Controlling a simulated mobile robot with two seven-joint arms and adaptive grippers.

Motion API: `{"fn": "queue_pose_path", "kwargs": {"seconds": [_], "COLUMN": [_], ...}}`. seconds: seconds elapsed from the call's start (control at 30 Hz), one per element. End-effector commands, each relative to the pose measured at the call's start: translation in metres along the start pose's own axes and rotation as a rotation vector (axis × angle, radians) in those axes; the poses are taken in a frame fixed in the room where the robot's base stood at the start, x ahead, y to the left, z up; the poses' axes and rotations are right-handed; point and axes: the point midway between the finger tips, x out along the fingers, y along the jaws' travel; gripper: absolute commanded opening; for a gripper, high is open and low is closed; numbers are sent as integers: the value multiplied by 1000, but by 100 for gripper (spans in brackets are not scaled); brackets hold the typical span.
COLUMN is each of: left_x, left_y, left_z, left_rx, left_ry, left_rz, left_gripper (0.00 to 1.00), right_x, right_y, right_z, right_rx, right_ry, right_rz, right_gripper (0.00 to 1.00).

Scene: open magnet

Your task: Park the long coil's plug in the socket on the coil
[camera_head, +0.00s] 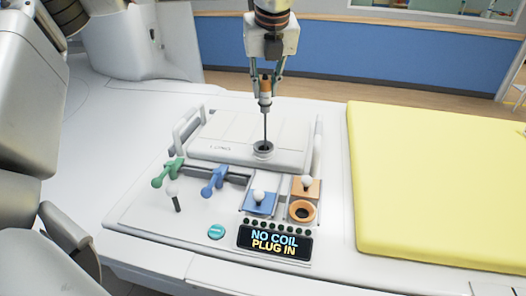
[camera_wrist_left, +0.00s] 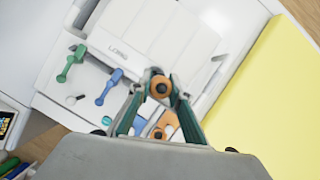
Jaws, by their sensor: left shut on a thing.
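The long coil (camera_head: 235,135) is a flat white slab with a handle at its left end, lying on the white deck; it also shows in the left wrist view (camera_wrist_left: 150,30). A grey ring socket with a dark centre (camera_head: 263,148) sits on its front edge. My left gripper (camera_head: 265,88) is upright above the coil, shut on the plug (camera_head: 265,97), a small orange and pale piece. The plug also shows between the fingers in the left wrist view (camera_wrist_left: 160,87). A thin dark line runs from the plug down to the ring; I cannot tell whether it is cable or pin. My right gripper is not in view.
In front of the coil are a green lever (camera_head: 167,172), a blue lever (camera_head: 214,181), a blue block (camera_head: 258,205), an orange ring port (camera_head: 302,211) and a display reading "NO COIL PLUG IN" (camera_head: 274,242). A yellow pad (camera_head: 430,180) lies to the right.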

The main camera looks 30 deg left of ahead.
Motion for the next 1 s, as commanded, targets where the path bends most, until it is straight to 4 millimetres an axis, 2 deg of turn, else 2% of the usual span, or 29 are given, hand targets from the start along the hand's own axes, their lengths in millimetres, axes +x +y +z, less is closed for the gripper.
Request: {"fn": "queue_pose_path", "kwargs": {"seconds": [0.13, 0.47, 1.0], "left_x": [2, 4, 48], "left_y": [2, 2, 2], "left_z": [7, 8, -11], "left_rx": [1, 2, 2], "left_ry": [-1, 0, 3], "left_rz": [-1, 0, 1], "left_gripper": [0, 0, 0], "right_x": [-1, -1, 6], "right_y": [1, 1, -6], "right_z": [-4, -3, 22], "right_rx": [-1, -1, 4], "right_ry": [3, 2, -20], "right_rz": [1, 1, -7], "right_gripper": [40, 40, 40]}}
